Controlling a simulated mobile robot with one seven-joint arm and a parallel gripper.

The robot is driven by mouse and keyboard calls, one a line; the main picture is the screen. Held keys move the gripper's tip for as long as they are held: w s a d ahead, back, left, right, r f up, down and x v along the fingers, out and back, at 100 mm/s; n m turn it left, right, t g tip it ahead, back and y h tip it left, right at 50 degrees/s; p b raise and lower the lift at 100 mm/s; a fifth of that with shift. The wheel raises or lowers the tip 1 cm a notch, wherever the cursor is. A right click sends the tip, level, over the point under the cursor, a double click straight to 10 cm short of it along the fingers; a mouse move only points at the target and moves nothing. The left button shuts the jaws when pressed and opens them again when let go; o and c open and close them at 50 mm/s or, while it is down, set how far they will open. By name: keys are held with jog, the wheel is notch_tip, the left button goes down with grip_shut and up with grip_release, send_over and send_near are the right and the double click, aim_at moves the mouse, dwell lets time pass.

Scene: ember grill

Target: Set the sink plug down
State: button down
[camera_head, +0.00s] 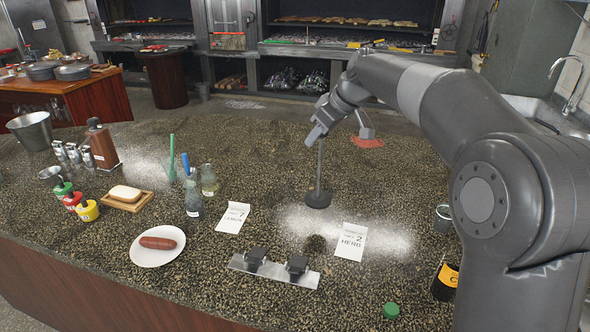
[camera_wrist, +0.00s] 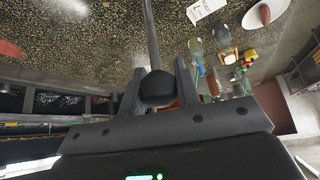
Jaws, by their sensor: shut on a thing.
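The sink plug is a black disc (camera_head: 318,198) on a thin upright grey rod. It shows over the speckled counter, left of the card marked HERB (camera_head: 350,241). My gripper (camera_head: 320,137) is above it, shut on the top of the rod. In the wrist view my gripper (camera_wrist: 156,92) has its two fingers on either side of a dark rounded knob (camera_wrist: 155,88), with the rod (camera_wrist: 151,35) running out from it. The disc is out of the wrist view. I cannot tell whether the disc touches the counter.
A LEMON card (camera_head: 232,217), bottles (camera_head: 194,197) and a white plate with a sausage (camera_head: 158,243) lie to the left. A metal strip with two black knobs (camera_head: 275,269) is in front. A sink (camera_head: 540,112) is at the far right.

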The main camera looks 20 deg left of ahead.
jog(key=s+a+x, duration=0.1)
jog(key=s+x, duration=0.1)
jog(key=x, duration=0.7)
jog(key=shift+w+a, duration=0.25)
jog(key=shift+a, duration=0.05)
jog(key=shift+f, duration=0.2)
jog(key=c, duration=1.1)
grip_release()
jog(key=shift+r, duration=0.1)
jog(key=v, duration=1.2)
jog(key=shift+r, duration=0.1)
